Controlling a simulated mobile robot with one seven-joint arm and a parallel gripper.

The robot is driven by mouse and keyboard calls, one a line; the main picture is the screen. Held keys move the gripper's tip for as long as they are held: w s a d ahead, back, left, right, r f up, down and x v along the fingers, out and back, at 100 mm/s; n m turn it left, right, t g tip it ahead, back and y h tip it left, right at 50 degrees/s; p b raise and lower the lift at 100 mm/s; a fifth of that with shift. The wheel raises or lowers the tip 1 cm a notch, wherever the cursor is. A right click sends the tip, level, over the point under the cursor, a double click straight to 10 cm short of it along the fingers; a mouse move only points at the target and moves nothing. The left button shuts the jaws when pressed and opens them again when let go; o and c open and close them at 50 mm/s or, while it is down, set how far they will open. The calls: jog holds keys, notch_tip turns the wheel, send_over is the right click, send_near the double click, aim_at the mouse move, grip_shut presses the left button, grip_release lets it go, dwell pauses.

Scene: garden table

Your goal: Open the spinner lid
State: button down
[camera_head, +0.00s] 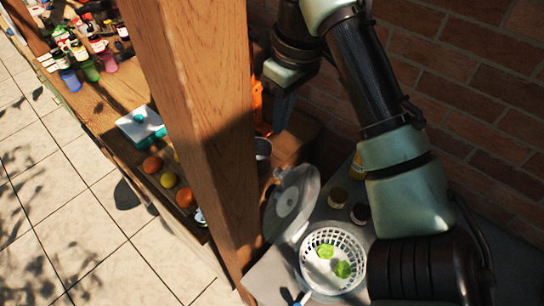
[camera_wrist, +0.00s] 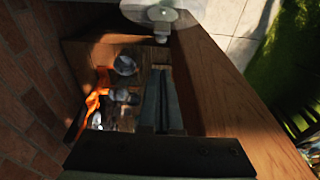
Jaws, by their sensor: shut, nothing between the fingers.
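The salad spinner's white slotted basket (camera_head: 316,270) stands on the grey surface at the bottom of the head view, with green leafy pieces (camera_head: 343,269) inside. Its round translucent lid (camera_head: 291,204) is tilted up at the basket's far left side, so the basket's mouth is uncovered. The lid also shows at the top of the wrist view (camera_wrist: 138,8).
A thick wooden post (camera_head: 195,110) stands left of my gripper, and a brick wall (camera_head: 470,70) is at the right.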

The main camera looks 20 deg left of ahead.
jog(key=f, duration=0.4)
jog(key=a+f+p, duration=0.1)
jog(key=f, duration=0.3)
jog(key=a+f, duration=0.1)
jog(key=f, duration=0.4)
jog(key=shift+w+p, duration=0.35)
